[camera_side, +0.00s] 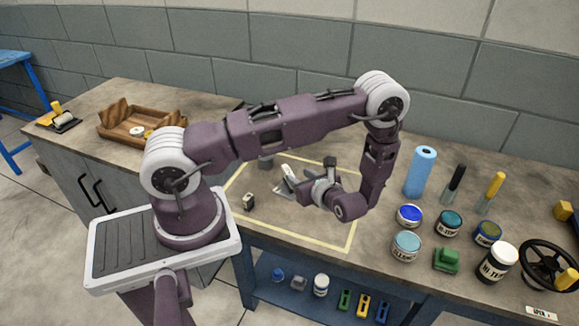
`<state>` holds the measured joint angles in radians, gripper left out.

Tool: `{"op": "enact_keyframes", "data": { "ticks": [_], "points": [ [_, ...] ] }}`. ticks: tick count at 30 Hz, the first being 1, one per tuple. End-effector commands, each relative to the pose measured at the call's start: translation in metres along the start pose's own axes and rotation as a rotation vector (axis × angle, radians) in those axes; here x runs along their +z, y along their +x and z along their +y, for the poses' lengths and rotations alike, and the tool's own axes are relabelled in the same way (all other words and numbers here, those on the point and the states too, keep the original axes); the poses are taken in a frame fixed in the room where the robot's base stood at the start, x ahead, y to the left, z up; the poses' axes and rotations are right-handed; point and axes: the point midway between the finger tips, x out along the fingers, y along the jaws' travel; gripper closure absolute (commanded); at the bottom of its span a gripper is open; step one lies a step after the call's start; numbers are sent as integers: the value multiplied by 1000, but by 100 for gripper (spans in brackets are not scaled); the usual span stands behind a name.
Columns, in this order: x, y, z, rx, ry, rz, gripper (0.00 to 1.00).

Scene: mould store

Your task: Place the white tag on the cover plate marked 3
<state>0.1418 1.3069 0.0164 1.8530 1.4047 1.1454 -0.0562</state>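My gripper (301,189) is low over the bench, inside the yellow outlined area, pointing left. A small white piece with dark marks (289,173) stands tilted at its tip. It may be the white tag, but I cannot tell whether the fingers hold it. A flat grey piece (284,194) shows just below it, partly hidden by the gripper. A small dark block with a pale face (249,201) sits to the left, and a grey round piece (266,162) lies behind. No number 3 is readable, so I cannot tell which is the cover plate.
The yellow outline (302,234) marks the bench area. To its right stand a blue roll (421,171), several paint tins (410,215) and a black handwheel (548,264). A wooden tray (143,122) is at the back left.

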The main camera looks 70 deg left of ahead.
Motion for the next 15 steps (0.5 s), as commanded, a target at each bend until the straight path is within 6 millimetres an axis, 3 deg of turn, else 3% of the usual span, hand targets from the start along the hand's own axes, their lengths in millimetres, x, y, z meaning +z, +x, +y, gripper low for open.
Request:
{"op": "enact_keyframes", "data": {
  "ticks": [2,5,9,15],
  "points": [
    [33,-23,-4,51,-134,37,60],
    [82,-63,6,155,-363,123,60],
    [140,-126,37,301,-705,309,60],
    [188,-222,96,474,-1180,708,60]
  ]
}}
